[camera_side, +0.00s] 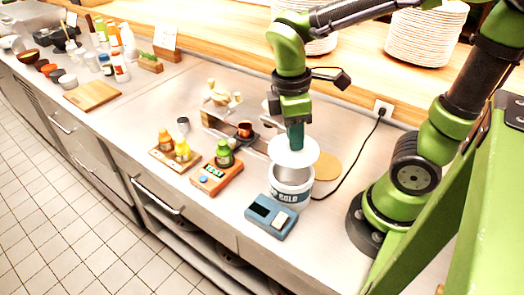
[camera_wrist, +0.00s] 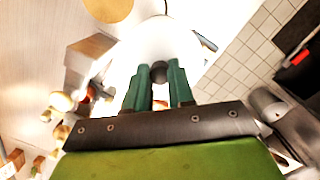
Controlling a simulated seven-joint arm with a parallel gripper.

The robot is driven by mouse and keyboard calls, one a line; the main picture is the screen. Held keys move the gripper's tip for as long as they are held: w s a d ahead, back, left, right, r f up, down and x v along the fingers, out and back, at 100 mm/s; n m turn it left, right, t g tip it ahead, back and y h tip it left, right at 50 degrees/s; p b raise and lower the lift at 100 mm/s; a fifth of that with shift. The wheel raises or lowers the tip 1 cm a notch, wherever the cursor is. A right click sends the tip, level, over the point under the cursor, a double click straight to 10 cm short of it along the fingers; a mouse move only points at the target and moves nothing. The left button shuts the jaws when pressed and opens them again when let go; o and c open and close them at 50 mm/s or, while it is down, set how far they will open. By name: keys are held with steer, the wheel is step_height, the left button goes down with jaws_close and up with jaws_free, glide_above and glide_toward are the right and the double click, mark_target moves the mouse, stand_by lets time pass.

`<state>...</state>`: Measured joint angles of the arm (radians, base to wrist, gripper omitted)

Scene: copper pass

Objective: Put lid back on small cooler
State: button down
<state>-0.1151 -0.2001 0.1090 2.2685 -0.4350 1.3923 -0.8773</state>
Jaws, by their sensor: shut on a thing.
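The small cooler (camera_side: 291,190) is a white-and-blue tub with "COLD" on its front, standing on the steel counter. Its round white lid (camera_side: 284,154) is above the tub and looks tilted and apart from the rim. The lid also fills the upper middle of the wrist view (camera_wrist: 165,42). My gripper (camera_side: 295,138) points down over the cooler, shut on the lid's dark knob, which shows between the green fingers in the wrist view (camera_wrist: 158,74). The inside of the cooler is mostly hidden under the lid.
A blue box (camera_side: 271,216) stands right in front of the cooler. An orange board with a green bottle (camera_side: 217,175) and a tray of small bottles (camera_side: 175,152) are to the left. A round wooden board (camera_side: 325,168) lies behind. A black cable (camera_side: 350,165) runs nearby.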

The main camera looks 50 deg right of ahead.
mark_target(293, 155)
steer(key=shift+f, duration=3.05)
steer(key=shift+f, duration=0.15)
steer(key=c, duration=0.9)
jaws_free()
steer(key=shift+o, duration=0.4)
steer(key=o, duration=0.4)
steer(key=shift+r, duration=3.5)
